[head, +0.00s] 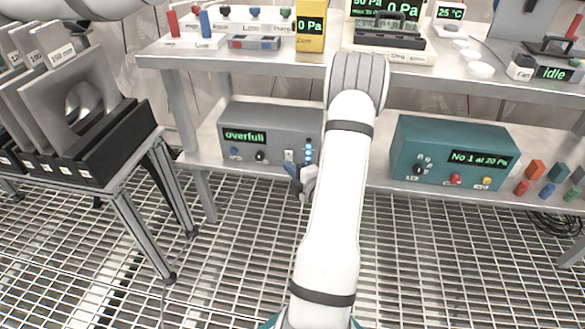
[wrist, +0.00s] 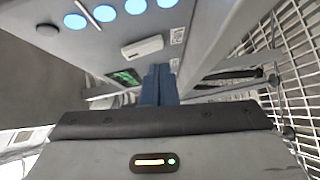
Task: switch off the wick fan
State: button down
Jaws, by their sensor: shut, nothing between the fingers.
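A grey box (head: 270,130) with a green "overfull" display stands on the lower shelf. Its front carries a blue knob (head: 233,151), a black knob (head: 260,156), a small white switch (head: 289,156) and a column of lit blue lights (head: 308,152). I cannot read a wick fan label. My gripper (head: 292,170) is shut and empty, just in front of the box below the switch. In the wrist view its blue fingers (wrist: 159,72) are together, and the white switch (wrist: 142,47) shows just beyond the tips, seemingly apart from them. The switch's position is unclear.
A teal box (head: 455,150) reading "No 1 at 20 Pa" stands right of my arm, with coloured blocks (head: 548,190) beside it. The upper shelf (head: 270,54) overhangs the grey box. A side table (head: 120,178) with plates stands left.

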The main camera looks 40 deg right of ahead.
jog(key=s+a+f+p, duration=0.1)
jog(key=s+a, duration=0.1)
jog(key=s, duration=0.9)
jog(key=shift+s+a+f+p, duration=0.2)
jog(key=shift+s+a+p, duration=0.1)
jog(key=w+a+r+m+g+h+p, duration=0.1)
jog(key=w+a+r+m+g+p, duration=0.15)
jog(key=r+p, duration=0.6)
jog(key=w+a+r+m+g+p, duration=0.25)
jog(key=r+p, duration=0.35)
jog(key=r, duration=0.6)
jog(key=w+a+r+m+g+h+p, duration=0.1)
jog(key=w+a+r+m+g+p, duration=0.2)
jog(key=r+p, duration=0.55)
jog(key=s+a+r+m+g+y+p, duration=0.1)
jog(key=s+a+r+m+g+p, duration=0.1)
jog(key=s+a+r+p, duration=0.3)
jog(key=s+a+r+m+g+y+p, duration=0.1)
jog(key=s+a+r+m+g+p, duration=0.1)
jog(key=a+r, duration=0.6)
jog(key=s+a+r+m+g+y+p, duration=0.1)
jog(key=s+a+r+m+p, duration=0.3)
jog(key=r, duration=1.1)
jog(key=s+a+g+p, duration=0.1)
jog(key=s+a+p, duration=0.1)
jog(key=s+p, duration=0.1)
jog(key=shift+s+a+r+p, duration=0.25)
jog(key=shift+s+a+p, duration=0.15)
jog(key=shift+s, duration=0.1)
